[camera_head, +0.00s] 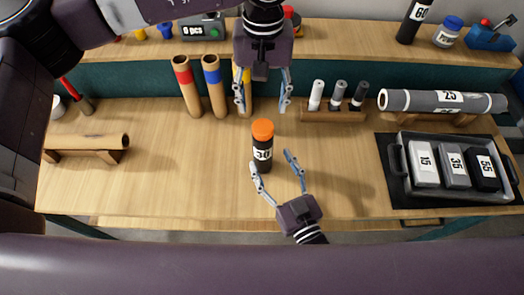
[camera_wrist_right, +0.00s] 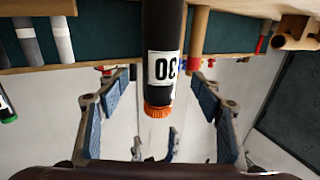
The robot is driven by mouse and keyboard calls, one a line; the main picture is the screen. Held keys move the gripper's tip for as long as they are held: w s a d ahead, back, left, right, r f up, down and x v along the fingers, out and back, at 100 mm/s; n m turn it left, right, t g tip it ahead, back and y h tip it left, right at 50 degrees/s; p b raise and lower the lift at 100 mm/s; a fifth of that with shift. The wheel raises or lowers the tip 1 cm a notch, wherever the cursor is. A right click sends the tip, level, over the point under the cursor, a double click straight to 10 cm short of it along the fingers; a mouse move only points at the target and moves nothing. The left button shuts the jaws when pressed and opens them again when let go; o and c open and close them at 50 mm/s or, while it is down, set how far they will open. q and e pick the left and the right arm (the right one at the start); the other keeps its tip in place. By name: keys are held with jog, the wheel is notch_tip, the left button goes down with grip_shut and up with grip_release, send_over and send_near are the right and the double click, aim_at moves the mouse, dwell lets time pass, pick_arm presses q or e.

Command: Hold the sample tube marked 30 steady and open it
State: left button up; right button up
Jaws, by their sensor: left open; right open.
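The sample tube marked 30 (camera_head: 262,162) stands upright on the table, black with a white label and an orange cap (camera_head: 262,129). My right gripper (camera_head: 271,161) is open and low at the tube's near side, one fingertip close to its lower left. In the right wrist view, which looks upside down, the tube (camera_wrist_right: 164,30) appears between the spread fingers, with its cap (camera_wrist_right: 158,111) pointing down in the picture. My left gripper (camera_head: 262,107) is open and empty, pointing down above and behind the cap. I cannot tell whether any finger touches the tube.
Cardboard rolls with coloured bands (camera_head: 187,90) stand behind left. A small rack (camera_head: 333,116) holds several vials. A grey roll (camera_head: 442,101) lies on a stand at right, behind a tray (camera_head: 400,140) of numbered blocks. Another roll (camera_head: 85,142) lies left. Table left of the tube is clear.

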aim_at(267, 153)
jog(key=x, duration=0.6)
jog(key=shift+w, duration=0.25)
grip_shut()
